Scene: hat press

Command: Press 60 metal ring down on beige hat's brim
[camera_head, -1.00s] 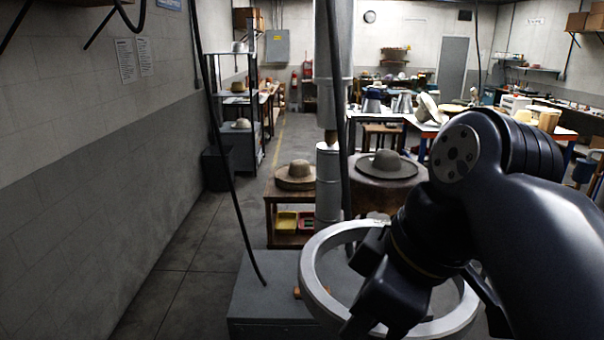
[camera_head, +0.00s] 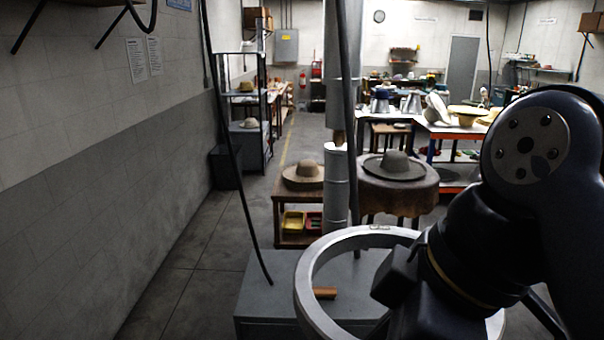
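The metal ring (camera_head: 306,285) is a large, pale grey hoop at the bottom of the view, tilted and apparently held in the air. My gripper (camera_head: 398,290) overlaps its right part and seems shut on the near rim; the fingertips are hidden behind the gripper body. A beige wide-brimmed hat (camera_head: 304,172) sits on a small wooden table beyond the ring. A darker, grey-brown wide-brimmed hat (camera_head: 393,167) lies on a round covered table to its right. The ring is apart from both hats.
A grey cabinet (camera_head: 262,290) with an orange-brown block (camera_head: 325,292) on top stands below the ring. A vertical metal column (camera_head: 336,190) rises between the hats. Dark cables hang in front. A wall is at left; the floor beside it is clear.

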